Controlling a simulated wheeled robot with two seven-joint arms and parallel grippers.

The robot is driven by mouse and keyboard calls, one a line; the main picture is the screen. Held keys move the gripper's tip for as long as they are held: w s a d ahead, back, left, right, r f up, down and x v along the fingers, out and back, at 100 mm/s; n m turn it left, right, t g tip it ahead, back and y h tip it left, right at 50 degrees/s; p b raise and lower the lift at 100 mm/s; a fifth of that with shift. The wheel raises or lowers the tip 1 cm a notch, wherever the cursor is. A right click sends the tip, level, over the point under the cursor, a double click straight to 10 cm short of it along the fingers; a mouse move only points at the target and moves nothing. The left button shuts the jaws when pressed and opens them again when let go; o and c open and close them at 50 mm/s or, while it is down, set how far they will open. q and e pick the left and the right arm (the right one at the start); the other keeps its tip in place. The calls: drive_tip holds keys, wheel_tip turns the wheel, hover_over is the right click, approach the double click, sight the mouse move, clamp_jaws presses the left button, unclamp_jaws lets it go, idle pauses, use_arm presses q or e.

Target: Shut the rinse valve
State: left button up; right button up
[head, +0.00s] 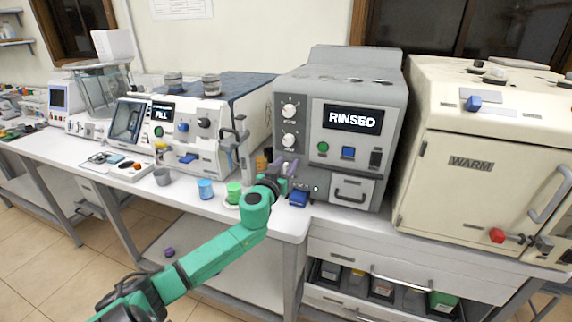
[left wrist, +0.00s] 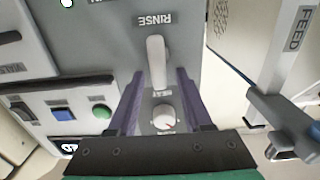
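The rinse valve shows in the left wrist view as a pale lever handle (left wrist: 156,62) beside the upside-down RINSE label (left wrist: 155,19), on a grey panel. My left gripper (left wrist: 160,75) is open, its two purple fingers on either side of the lever's near end, with gaps visible on both sides. In the head view my left gripper (head: 287,168) is at the lower left of the grey machine (head: 330,92), whose display (head: 353,119) reads RINSED. The lever cannot be made out there. My right gripper is not in view.
A white round knob (left wrist: 164,117) sits between the fingers' bases in the left wrist view. The white machine (head: 185,135) stands left and the cream WARM oven (head: 480,165) right. A green cup (head: 233,189) and a blue cup (head: 205,188) stand near my arm.

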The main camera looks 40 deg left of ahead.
use_arm(q)
clamp_jaws()
drive_tip(key=m, duration=0.2)
drive_tip(key=d+m, duration=0.1)
drive_tip(key=m, duration=0.1)
drive_tip(key=shift+w+f+m, duration=0.15)
drive_tip(key=shift+f+m, duration=0.05)
drive_tip(key=shift+m, duration=0.1)
drive_tip(key=m, duration=0.4)
drive_tip(key=d+f+m, duration=0.1)
drive_tip(key=m, duration=0.3)
drive_tip(key=f+m+b, duration=0.1)
drive_tip(key=m, duration=0.4)
drive_tip(key=shift+w+d+f, duration=0.15)
drive_tip(key=shift+w, duration=0.1)
drive_tip(key=shift+m, duration=0.3)
